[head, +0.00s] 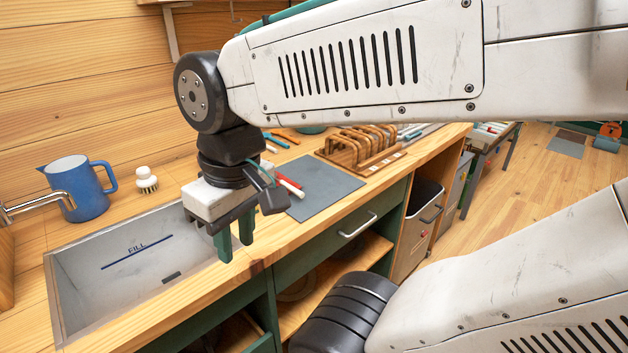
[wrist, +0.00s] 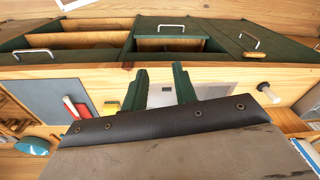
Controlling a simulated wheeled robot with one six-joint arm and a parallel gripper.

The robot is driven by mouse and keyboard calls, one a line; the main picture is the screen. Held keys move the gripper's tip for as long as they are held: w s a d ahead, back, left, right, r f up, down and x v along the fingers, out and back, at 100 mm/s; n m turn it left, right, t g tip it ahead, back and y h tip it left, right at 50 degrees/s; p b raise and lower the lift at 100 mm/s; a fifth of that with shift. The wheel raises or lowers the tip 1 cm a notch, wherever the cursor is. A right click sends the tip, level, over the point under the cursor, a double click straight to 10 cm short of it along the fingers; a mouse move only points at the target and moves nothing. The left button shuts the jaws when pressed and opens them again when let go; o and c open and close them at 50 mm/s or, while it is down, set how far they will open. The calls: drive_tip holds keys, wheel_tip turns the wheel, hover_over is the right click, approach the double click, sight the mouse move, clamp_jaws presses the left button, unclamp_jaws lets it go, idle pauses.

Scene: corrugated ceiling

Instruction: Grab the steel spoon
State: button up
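I cannot make out a steel spoon in either view. My gripper (head: 234,246) hangs fingers down over the right end of the sink (head: 85,312), by the wooden counter edge. Its two green fingers are apart with nothing visible between them. In the wrist view my gripper (wrist: 161,84) also shows its fingers spread, with part of the grey sink behind them. My arm and gripper hide part of the counter and the sink's right end.
A blue jug (head: 76,190) and a white brush (head: 146,180) stand behind the sink, near a tap (head: 35,205). Green drawers (head: 320,235) lie below.

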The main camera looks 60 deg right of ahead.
drive_tip(key=w+d+f+y, duration=0.2)
drive_tip(key=w+d+y, duration=0.35)
drive_tip(key=w, duration=0.35)
drive_tip(key=m+t+h, duration=0.2)
drive_tip(key=m+t, duration=0.2)
drive_tip(key=t, duration=0.6)
approach(283, 183)
drive_tip(key=shift+w+d+r, duration=0.1)
drive_tip(key=shift+d+f, duration=0.25)
drive_tip(key=x, duration=0.7)
drive_tip(key=shift+f, duration=0.1)
